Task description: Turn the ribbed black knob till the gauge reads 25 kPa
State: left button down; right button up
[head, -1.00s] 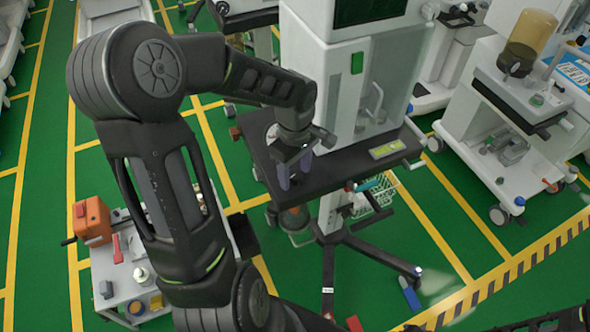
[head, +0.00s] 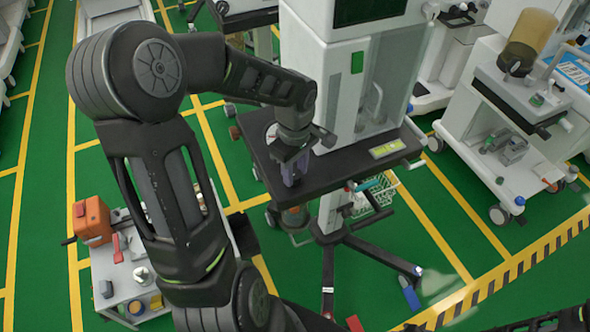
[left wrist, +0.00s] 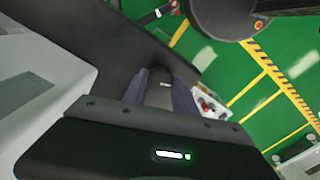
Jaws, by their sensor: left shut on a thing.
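My left gripper (head: 291,176) is at the front edge of the black shelf (head: 352,163) on the white anaesthesia cart (head: 350,95). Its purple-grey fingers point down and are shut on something. In the left wrist view, a dark rounded thing (left wrist: 160,97) shows between the two fingers; it is likely the ribbed black knob, but its ribs cannot be made out. A pale round edge (head: 271,132) beside the wrist may be part of the gauge. No gauge reading can be seen. My right gripper is not in view.
A low trolley (head: 130,283) with an orange box (head: 92,220) stands at left. Another white cart (head: 500,140) stands at right. A wire basket (head: 372,205) hangs below the shelf. Dark base legs (head: 375,253) spread over the green floor.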

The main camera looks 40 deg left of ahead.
aim_at(295, 174)
pick_arm(q)
jog(key=shift+m, duration=0.4)
jog(key=shift+m+b, duration=0.55)
jog(key=shift+m, duration=0.25)
jog(key=shift+m+b, duration=0.4)
jog(key=shift+m, duration=1.2)
jog(key=c, duration=1)
grip_release()
notch_tip(295, 174, up, 8)
jog(key=shift+f+b, duration=0.1)
jog(key=shift+b, duration=0.2)
